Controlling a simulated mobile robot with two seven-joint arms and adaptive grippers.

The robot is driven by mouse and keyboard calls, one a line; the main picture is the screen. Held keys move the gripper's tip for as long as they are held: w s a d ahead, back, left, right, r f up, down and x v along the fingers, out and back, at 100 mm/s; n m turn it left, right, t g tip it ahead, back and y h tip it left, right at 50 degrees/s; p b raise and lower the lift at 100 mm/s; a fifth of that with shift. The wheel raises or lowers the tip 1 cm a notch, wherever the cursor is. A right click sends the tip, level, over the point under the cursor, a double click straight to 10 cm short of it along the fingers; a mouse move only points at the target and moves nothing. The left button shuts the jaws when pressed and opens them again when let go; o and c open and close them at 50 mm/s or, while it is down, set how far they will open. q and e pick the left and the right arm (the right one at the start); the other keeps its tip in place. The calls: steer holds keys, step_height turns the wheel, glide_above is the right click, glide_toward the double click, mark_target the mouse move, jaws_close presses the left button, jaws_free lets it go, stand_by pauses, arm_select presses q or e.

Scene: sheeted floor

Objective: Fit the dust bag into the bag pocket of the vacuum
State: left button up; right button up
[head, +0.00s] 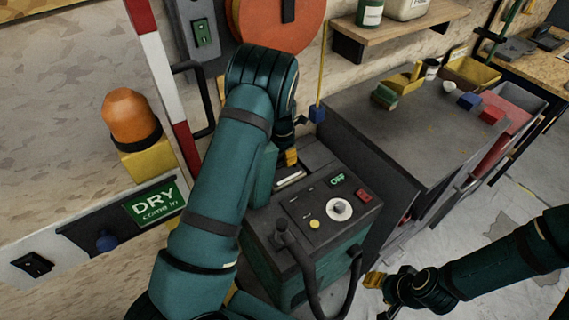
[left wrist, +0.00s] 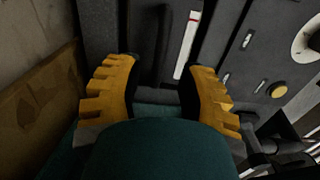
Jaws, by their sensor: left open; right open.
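The vacuum (head: 318,212) is a green box with a dark grey top, a dial and a lit OFF sign; its top also shows in the left wrist view (left wrist: 255,60). A pale strip (head: 291,179) lies in the dark recess at its back left; in the left wrist view the strip (left wrist: 187,45) has a red line. I cannot tell whether it is part of the dust bag or the pocket. My left gripper (head: 289,152) is open above this recess, its yellow fingers (left wrist: 162,95) apart with nothing visibly held. My right gripper (head: 380,285) is open at lower right, apart from the vacuum.
A grey workbench (head: 420,125) right of the vacuum holds small blocks and a yellow scoop (head: 404,79). A black hose (head: 305,270) loops at the vacuum's front. An orange lamp (head: 130,115) and a DRY sign (head: 155,203) are on the left. Sheeted floor is clear at right.

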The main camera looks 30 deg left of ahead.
arm_select(q)
step_height(320, 180, up, 6)
steer(key=shift+r, duration=0.15)
steer(key=shift+s, duration=0.1)
stand_by(0.5)
